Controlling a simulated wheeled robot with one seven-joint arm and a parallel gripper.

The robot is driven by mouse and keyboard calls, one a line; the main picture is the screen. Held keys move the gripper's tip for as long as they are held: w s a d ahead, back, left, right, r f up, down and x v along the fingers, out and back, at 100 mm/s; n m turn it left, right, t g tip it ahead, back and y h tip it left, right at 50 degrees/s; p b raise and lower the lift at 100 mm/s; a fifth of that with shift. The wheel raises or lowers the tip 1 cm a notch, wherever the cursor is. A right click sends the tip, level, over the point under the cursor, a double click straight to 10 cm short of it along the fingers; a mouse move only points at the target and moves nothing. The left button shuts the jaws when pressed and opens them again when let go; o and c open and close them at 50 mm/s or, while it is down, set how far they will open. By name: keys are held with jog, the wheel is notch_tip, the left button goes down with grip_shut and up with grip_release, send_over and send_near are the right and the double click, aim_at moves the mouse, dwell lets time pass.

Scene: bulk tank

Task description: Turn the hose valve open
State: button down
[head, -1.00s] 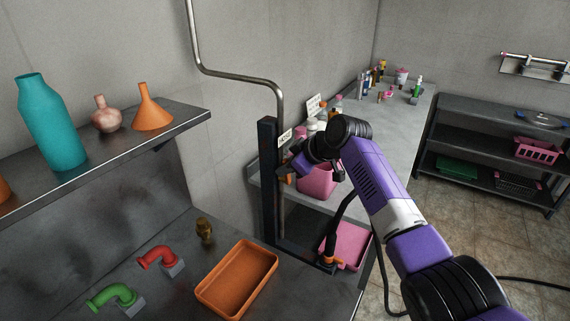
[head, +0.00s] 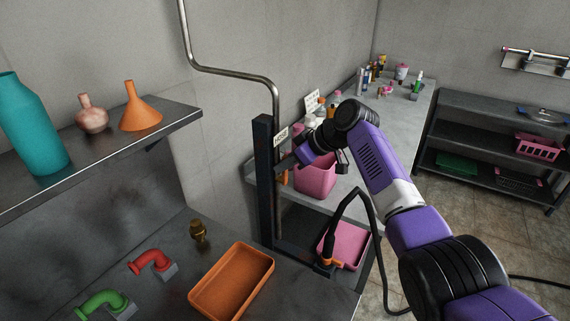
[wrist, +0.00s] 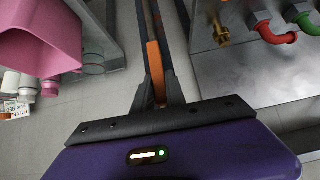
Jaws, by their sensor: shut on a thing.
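The hose valve's orange lever (wrist: 156,72) sits between the two fingers of my gripper (wrist: 158,98) in the wrist view. The fingers are shut on it, and it appears roughly in line with the dark post and pipe behind. In the head view my gripper (head: 287,168) reaches the dark upright post (head: 264,190) below a white HOSE label (head: 281,134). Only a sliver of the orange lever (head: 284,178) shows there; the valve body is hidden. A black hose (head: 345,200) loops beside the post from an orange-collared fitting (head: 326,258).
A pink bin (head: 316,180) stands close behind my gripper, with bottles near it. An orange tray (head: 232,282), a brass fitting (head: 198,231), and red (head: 150,262) and green (head: 104,303) pipe elbows are on the left counter. A shelf (head: 100,160) juts out above.

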jog(key=c, duration=1.4)
grip_release()
jog(key=shift+f, duration=0.2)
jog(key=shift+o, duration=0.2)
jog(key=shift+r, duration=0.1)
jog(key=shift+s+d+r, duration=0.1)
jog(key=shift+d+r, duration=0.2)
jog(key=b+v, duration=0.1)
jog(key=v, duration=0.6)
